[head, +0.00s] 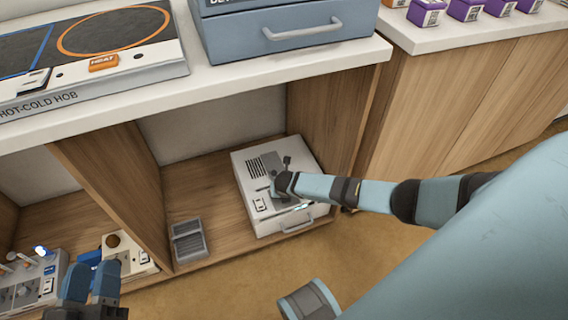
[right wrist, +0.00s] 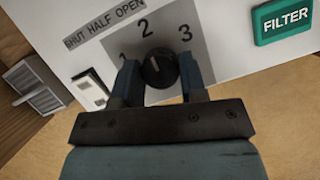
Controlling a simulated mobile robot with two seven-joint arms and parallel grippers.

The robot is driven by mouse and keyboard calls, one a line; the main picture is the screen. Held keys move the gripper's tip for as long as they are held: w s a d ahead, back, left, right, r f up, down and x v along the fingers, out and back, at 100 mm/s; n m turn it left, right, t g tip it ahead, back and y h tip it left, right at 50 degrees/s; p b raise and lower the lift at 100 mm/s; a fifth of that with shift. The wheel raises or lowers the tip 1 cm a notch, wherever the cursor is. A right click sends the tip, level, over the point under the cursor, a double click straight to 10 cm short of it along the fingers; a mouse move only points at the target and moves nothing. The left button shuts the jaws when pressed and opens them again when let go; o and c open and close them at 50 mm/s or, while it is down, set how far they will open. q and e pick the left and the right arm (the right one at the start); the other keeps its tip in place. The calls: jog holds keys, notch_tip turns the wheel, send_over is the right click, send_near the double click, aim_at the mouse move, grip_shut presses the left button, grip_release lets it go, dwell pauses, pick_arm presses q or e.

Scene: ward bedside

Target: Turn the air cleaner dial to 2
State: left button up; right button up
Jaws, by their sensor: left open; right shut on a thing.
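The air cleaner (head: 275,222) is a white box standing in the open cabinet bay. In the right wrist view its front panel (right wrist: 225,45) shows a black dial (right wrist: 159,68) with the numbers 1, 2 and 3 around it. A small light mark sits on the dial's upper left side, on the side of 1 and 2; its exact setting is hard to tell. My right gripper (right wrist: 160,85) has its fingers on either side of the dial, shut on it. In the head view the right gripper (head: 283,183) hides the dial. My left gripper (head: 94,275) is open and empty at lower left.
A green FILTER label (right wrist: 284,20) and a rocker switch (right wrist: 90,90) flank the dial. A grey slatted tray (head: 188,241) lies left of the cleaner. The counter above holds a hob (head: 90,85) and a blue drawer unit (head: 280,45). Small devices (head: 30,285) stand near my left gripper.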

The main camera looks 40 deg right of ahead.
dwell(0.4)
jog(key=o, duration=0.9)
jog(key=p+v, duration=0.1)
jog(key=v, duration=0.1)
jog(key=shift+r+p, duration=0.35)
jog(key=p+v, duration=0.1)
jog(key=v, duration=0.3)
jog(key=shift+p, duration=0.4)
pick_arm(q)
jog(key=shift+a+f+g+y+p, duration=0.55)
jog(key=shift+a+f+y, duration=0.15)
jog(key=shift+f, duration=0.25)
jog(key=shift+a+f+g+y+p, duration=0.6)
jog(key=shift+f+y, duration=0.1)
jog(key=shift+f, duration=0.25)
pick_arm(e)
jog(key=v, duration=0.7)
jog(key=shift+s+a, duration=0.1)
